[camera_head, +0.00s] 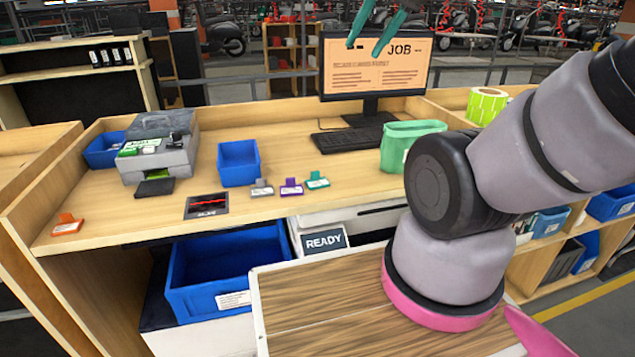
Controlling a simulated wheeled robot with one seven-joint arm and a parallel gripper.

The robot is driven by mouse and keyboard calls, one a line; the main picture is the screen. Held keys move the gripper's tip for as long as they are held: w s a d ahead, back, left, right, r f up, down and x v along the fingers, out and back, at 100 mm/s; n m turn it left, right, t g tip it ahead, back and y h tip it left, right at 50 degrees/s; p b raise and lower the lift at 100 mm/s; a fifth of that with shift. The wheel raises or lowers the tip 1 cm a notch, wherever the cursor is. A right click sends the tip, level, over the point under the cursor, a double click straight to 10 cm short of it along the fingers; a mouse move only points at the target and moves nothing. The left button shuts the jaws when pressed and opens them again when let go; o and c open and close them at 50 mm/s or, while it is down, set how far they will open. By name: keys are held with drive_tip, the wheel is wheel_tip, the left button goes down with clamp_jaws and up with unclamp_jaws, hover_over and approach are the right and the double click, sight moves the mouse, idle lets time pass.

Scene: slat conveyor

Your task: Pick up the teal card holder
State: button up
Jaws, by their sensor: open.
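The teal card holder (317,180) stands on the wooden desk, at the right end of a short row near the desk's front edge. A purple card holder (291,187) is just left of it, and a grey one (262,188) is left of that. My gripper (364,48) shows at the top of the view as two teal fingers, spread apart with nothing between them. It is in front of the monitor in the picture, well above the desk and apart from the teal card holder.
An orange card holder (67,225) sits at the desk's left front corner. A blue bin (238,163) stands behind the row, and a green container (408,140) is to the right. The monitor (418,78) and keyboard (350,138) are behind. A grey printer (160,150) stands left.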

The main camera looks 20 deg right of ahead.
drive_tip(key=w+f+m+g+y, duration=0.2)
drive_tip(key=w+f+m+g, duration=0.3)
drive_tip(key=w+f, duration=0.4)
drive_tip(key=m+g, duration=0.3)
drive_tip(key=m, duration=0.5)
approach(318, 171)
drive_tip(key=a+f, duration=0.1)
drive_tip(key=f, duration=0.2)
drive_tip(key=shift+a+f+y, duration=0.15)
drive_tip(key=shift+a+y, duration=0.15)
drive_tip(key=shift+a, duration=0.1)
drive_tip(key=x, duration=0.5)
drive_tip(key=shift+s+d+f, duration=0.1)
drive_tip(key=shift+f, duration=0.05)
clamp_jaws()
